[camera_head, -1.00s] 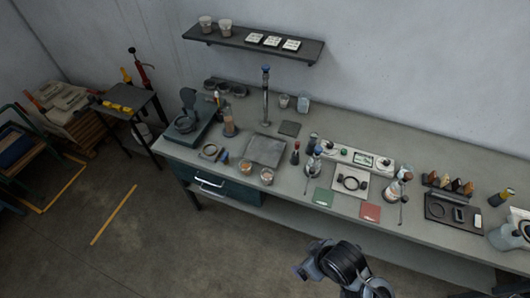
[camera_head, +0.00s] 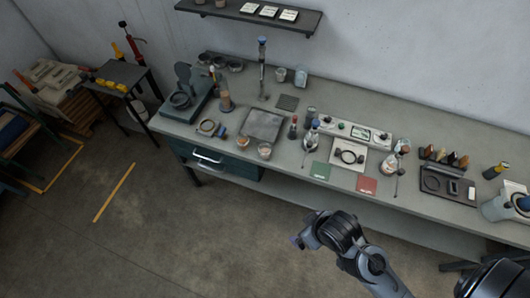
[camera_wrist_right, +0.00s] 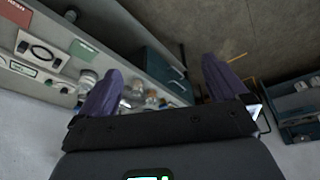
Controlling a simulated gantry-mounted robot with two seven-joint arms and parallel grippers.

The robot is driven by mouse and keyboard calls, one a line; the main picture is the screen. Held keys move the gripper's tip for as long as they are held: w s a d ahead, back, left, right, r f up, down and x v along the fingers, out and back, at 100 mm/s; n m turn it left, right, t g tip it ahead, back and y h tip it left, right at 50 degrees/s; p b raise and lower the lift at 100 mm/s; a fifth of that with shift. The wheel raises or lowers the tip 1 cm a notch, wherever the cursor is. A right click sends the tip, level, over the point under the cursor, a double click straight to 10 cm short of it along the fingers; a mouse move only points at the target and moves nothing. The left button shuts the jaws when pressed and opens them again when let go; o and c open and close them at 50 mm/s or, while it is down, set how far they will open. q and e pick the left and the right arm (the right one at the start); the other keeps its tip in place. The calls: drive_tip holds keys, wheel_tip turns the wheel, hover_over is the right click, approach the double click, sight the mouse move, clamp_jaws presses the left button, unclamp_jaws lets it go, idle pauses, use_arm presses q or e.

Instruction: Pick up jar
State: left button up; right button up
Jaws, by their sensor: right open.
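Several jar-like vessels stand on the grey bench (camera_head: 400,140), and I cannot tell which one the task means. A small glass jar with brownish contents (camera_head: 265,151) stands near the bench's front edge, just in front of a grey square plate (camera_head: 264,124). Two clear vessels, one on the left (camera_head: 281,74) and one on the right (camera_head: 300,77), stand at the back. My right gripper (camera_head: 298,241) is in front of the bench, apart from everything on it. In the right wrist view its purple fingers (camera_wrist_right: 160,88) are spread and empty. My left gripper is out of view.
Flasks (camera_head: 390,164), a green mat (camera_head: 320,171) and a red mat (camera_head: 362,187) crowd the bench's middle and right. A scale-like device (camera_head: 182,100) stands at its left end. A wall shelf (camera_head: 285,24) hangs above. The floor (camera_head: 180,230) in front is open.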

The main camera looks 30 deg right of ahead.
drive_tip(key=shift+c, duration=1.2)
